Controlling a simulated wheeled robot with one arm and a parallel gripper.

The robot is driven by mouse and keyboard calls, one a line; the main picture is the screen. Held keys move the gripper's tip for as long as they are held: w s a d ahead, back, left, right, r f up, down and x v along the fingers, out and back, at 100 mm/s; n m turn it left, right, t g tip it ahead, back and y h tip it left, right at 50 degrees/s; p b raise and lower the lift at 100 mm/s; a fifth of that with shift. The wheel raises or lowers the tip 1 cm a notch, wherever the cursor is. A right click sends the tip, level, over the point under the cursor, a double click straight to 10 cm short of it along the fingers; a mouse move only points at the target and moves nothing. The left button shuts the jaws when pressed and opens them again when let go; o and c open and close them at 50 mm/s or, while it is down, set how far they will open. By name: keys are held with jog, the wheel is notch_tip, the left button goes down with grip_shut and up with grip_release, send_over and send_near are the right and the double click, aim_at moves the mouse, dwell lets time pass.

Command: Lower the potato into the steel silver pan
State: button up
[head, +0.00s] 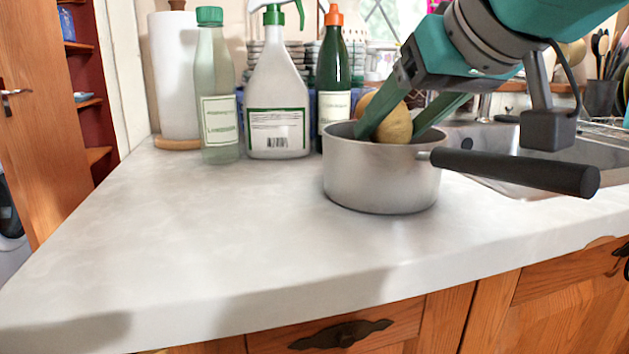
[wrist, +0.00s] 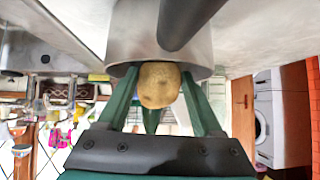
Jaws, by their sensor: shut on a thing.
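The potato (head: 396,126) is pale brown and sits between the two green fingers of my gripper (head: 391,133), at the mouth of the steel silver pan (head: 380,178). Its lower part is hidden by the pan's near rim, so I cannot tell whether it touches the pan floor. The fingertips also reach behind that rim. The pan stands upright on the counter, its black handle (head: 515,170) pointing right. In the wrist view, the potato (wrist: 159,85) shows between the fingers beside the pan wall (wrist: 130,38). My gripper is shut on the potato.
Behind the pan stand a dark green bottle (head: 334,85), a white spray bottle (head: 278,105), a clear bottle (head: 219,95) and a paper roll (head: 174,75). A sink (head: 530,170) lies behind the handle. The counter (head: 200,240) is clear at front left.

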jog(key=o, duration=1.5)
